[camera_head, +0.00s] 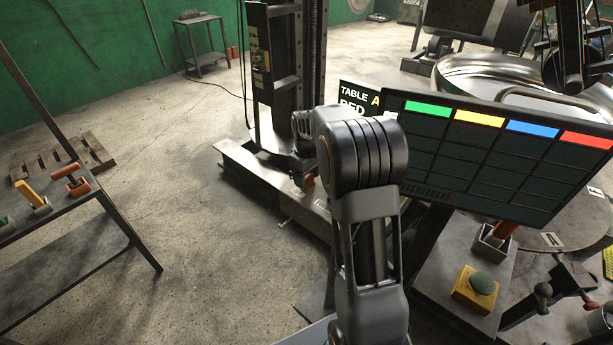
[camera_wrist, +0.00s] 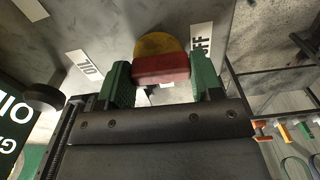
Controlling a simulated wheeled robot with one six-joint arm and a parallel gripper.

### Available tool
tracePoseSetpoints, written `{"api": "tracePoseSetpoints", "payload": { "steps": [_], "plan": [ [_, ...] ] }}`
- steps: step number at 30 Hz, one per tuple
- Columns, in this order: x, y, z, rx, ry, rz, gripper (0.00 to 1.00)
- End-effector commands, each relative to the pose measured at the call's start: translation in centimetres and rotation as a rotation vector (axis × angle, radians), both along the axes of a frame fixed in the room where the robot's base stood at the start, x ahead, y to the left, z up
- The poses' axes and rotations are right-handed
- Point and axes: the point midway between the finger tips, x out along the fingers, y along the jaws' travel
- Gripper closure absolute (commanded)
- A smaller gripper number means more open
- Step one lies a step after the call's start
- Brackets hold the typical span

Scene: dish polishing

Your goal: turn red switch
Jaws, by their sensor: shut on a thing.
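The red switch (camera_wrist: 160,70) shows in the wrist view as a red block-shaped handle in front of a round yellow base (camera_wrist: 160,45), on a grey panel (camera_wrist: 118,25). My gripper (camera_wrist: 162,78) has its two green fingers on either side of the red handle and is shut on it. A white label reading "OFF" (camera_wrist: 201,44) is to the right of the switch. Another white label (camera_wrist: 84,64) is to the left. In the head view my arm hides most of this area, and my fingers cannot be made out clearly.
A dark machine column (camera_head: 285,70) stands behind my arm in the head view. A screen with coloured headers (camera_head: 500,150) is on the right, above a yellow box with a green button (camera_head: 480,288). A table with coloured levers (camera_head: 45,205) stands left. The floor between is clear.

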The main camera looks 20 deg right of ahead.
Motion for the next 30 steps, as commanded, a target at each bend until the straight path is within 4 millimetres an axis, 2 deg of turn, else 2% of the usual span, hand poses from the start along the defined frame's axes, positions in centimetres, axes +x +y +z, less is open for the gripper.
{"api": "tracePoseSetpoints", "payload": {
  "steps": [19, 20, 27, 30],
  "plan": [
    [0.01, 0.02, 0.08, 0.000, -0.001, 0.047, 0.64],
    [0.01, 0.02, 0.08, 0.000, -0.001, 0.047, 0.40],
    [0.01, 0.00, 0.04, 0.000, -0.001, 0.045, 0.17],
    [0.00, 0.00, 0.03, 0.000, -0.001, 0.045, 0.15]
  ]
}}
